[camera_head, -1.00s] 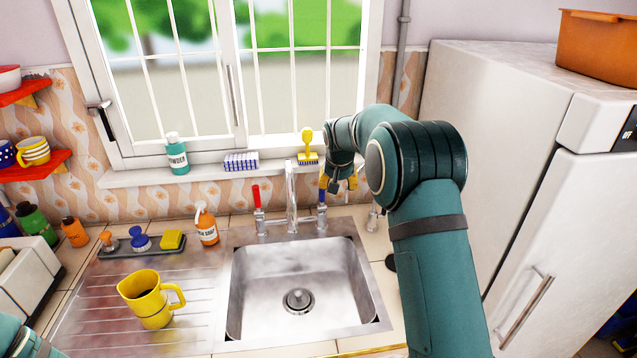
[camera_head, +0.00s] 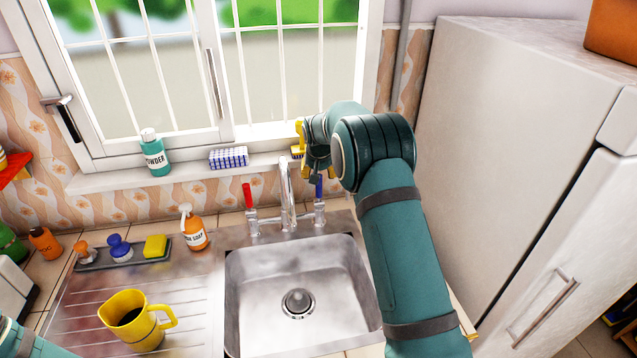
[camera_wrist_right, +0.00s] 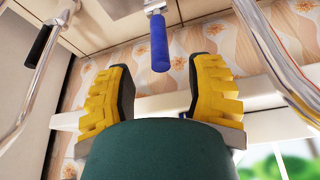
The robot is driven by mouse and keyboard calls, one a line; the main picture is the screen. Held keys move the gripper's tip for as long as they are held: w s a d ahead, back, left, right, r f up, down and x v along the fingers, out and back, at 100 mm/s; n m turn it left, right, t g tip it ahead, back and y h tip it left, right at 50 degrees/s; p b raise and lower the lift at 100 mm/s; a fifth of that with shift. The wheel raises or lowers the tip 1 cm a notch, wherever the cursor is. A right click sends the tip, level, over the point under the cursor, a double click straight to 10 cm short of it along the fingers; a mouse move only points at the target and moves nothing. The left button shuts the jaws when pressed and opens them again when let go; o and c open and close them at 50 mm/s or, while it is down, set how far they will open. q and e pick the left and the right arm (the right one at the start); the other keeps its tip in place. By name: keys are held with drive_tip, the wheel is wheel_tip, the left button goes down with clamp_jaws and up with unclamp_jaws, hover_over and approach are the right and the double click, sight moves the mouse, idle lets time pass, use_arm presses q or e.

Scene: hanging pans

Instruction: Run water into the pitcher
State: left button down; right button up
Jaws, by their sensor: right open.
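A yellow pitcher (camera_head: 138,326) with a dark inside stands upright on the drainboard, left of the sink (camera_head: 297,275). The chrome faucet (camera_head: 287,200) rises behind the sink, with a red tap handle (camera_head: 248,195) on the left and a blue tap handle (camera_head: 319,188) on the right. No water shows at the spout. My right gripper (camera_head: 317,174) is at the blue handle, partly hidden by my arm. In the right wrist view, its yellow fingers (camera_wrist_right: 160,88) are open, with the blue handle (camera_wrist_right: 159,45) ahead in the gap, apart from both. My left gripper is out of view.
An orange soap bottle (camera_head: 193,230) and a tray (camera_head: 100,264) with a yellow sponge stand behind the drainboard. A powder bottle (camera_head: 153,155) and a checkered block (camera_head: 229,158) sit on the sill. The white fridge (camera_head: 520,150) bounds the right side. The sink is empty.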

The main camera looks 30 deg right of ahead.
sight(319, 190)
drive_tip(key=x, duration=0.6)
drive_tip(key=shift+w+f, duration=0.15)
drive_tip(key=shift+f, duration=0.2)
drive_tip(key=shift+c, duration=0.3)
